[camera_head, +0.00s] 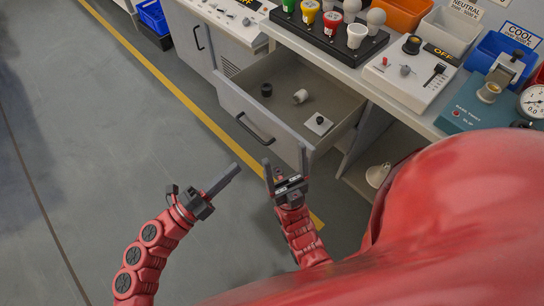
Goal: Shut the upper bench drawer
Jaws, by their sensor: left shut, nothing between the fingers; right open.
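The upper bench drawer (282,147) is pulled out from under the worktop. Its grey front carries a dark bar handle (255,130). Inside lie a small black knob (267,89), a whitish cylinder (300,96) and a light square piece with a dark knob (319,123). My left gripper (236,170) is shut and empty, left of the drawer front and apart from it. My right gripper (286,162) is open with its fingers up, close to the drawer's near front corner; whether it touches cannot be told.
The worktop (345,72) holds a black bulb rack (333,36), a white control box (408,76), a teal tester (478,108) and several bins. A lamp-like white object (377,175) is below. Open floor with a yellow line (165,82) lies to the left.

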